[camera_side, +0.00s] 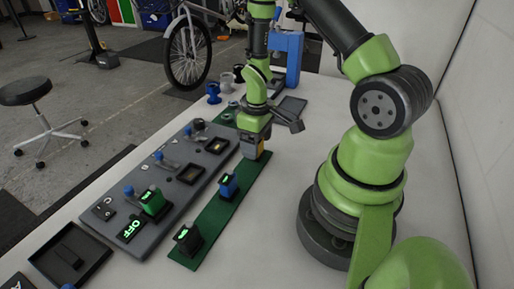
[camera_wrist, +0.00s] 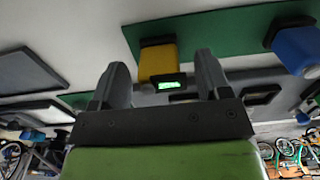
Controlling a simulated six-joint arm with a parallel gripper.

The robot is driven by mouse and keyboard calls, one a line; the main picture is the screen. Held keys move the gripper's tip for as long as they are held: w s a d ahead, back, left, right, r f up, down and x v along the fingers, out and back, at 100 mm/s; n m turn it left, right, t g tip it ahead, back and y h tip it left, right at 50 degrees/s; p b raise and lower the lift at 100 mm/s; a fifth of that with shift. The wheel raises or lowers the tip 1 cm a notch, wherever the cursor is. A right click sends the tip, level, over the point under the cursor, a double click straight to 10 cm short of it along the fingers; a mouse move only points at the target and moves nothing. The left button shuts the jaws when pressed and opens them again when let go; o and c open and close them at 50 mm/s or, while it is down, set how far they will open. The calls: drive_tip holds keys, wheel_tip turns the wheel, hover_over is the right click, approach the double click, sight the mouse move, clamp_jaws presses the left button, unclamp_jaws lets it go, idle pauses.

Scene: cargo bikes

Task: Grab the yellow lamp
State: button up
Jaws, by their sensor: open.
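The yellow lamp (camera_side: 250,150) stands at the far part of the green mat (camera_side: 213,218) in the side view, largely covered by my gripper (camera_side: 255,138). In the wrist view the yellow lamp (camera_wrist: 157,62) has a small lit green display and shows between the two spread fingers of my gripper (camera_wrist: 161,64). The fingers are open, one to each side of it in the picture. I cannot tell whether either finger touches it.
A blue lamp (camera_side: 228,187) and a dark grey one (camera_side: 187,241) stand nearer on the mat. A grey panel (camera_side: 100,218) with slots lies to the left, holding a green lamp (camera_side: 152,201). Blue and dark spools (camera_side: 213,93) stand behind.

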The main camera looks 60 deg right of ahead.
drive_tip(key=shift+f, duration=0.2)
drive_tip(key=c, duration=1)
drive_tip(key=shift+c, duration=0.2)
drive_tip(key=shift+r, duration=0.1)
